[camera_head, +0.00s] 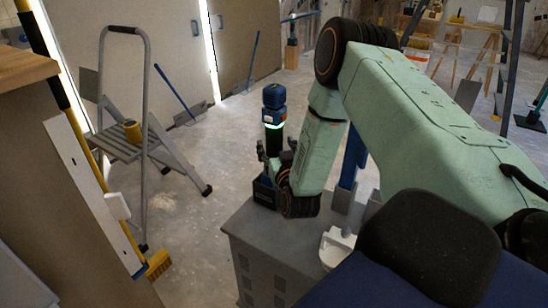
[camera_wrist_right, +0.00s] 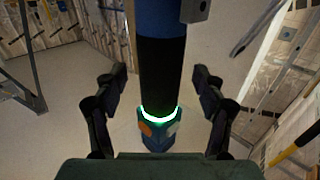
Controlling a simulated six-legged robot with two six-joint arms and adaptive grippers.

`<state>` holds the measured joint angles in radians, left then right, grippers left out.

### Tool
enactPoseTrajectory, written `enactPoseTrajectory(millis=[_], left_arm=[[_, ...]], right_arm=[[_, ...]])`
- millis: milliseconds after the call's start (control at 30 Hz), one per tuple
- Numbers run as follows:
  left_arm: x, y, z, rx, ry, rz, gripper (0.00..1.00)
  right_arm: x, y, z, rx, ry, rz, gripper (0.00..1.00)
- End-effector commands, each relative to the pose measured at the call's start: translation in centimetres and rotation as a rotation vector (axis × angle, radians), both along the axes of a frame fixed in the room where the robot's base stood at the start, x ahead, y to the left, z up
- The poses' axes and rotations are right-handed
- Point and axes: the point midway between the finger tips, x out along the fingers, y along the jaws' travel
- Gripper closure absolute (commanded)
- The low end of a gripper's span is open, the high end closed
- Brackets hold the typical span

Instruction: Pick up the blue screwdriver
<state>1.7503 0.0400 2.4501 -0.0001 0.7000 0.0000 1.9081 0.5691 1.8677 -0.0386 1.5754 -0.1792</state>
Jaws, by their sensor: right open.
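The blue screwdriver (camera_head: 274,98) stands upright in the head view, with a blue top, a black middle and a glowing green ring. In the right wrist view the screwdriver (camera_wrist_right: 161,75) runs down the middle, its black part between my fingers. My right gripper (camera_head: 275,153) is at its lower part in the head view, where the arm partly hides it. In the right wrist view my right gripper (camera_wrist_right: 160,88) is open, one finger on each side, with visible gaps to the screwdriver. My left gripper is not in view.
A dark blue holder (camera_head: 264,192) sits below the screwdriver at the corner of a grey cabinet (camera_head: 265,242). A step ladder (camera_head: 150,135) stands on the floor to the left. A yellow broom (camera_head: 158,264) and a wooden-topped unit (camera_head: 25,68) are at the left edge.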

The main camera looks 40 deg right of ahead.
Motion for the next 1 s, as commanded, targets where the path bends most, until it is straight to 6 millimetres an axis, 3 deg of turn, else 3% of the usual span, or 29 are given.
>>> enactPoseTrajectory(millis=[200, 467, 1000], left_arm=[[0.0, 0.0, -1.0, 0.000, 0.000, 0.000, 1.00], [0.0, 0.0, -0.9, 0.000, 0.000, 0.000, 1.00], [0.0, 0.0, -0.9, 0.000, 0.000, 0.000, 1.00]], right_arm=[[2.0, -1.1, -0.1, 0.000, 0.001, 0.000, 0.30], [2.1, -1.2, 0.0, 0.001, 0.002, 0.000, 0.31], [2.1, -1.2, -0.1, 0.001, 0.002, 0.001, 0.77]])
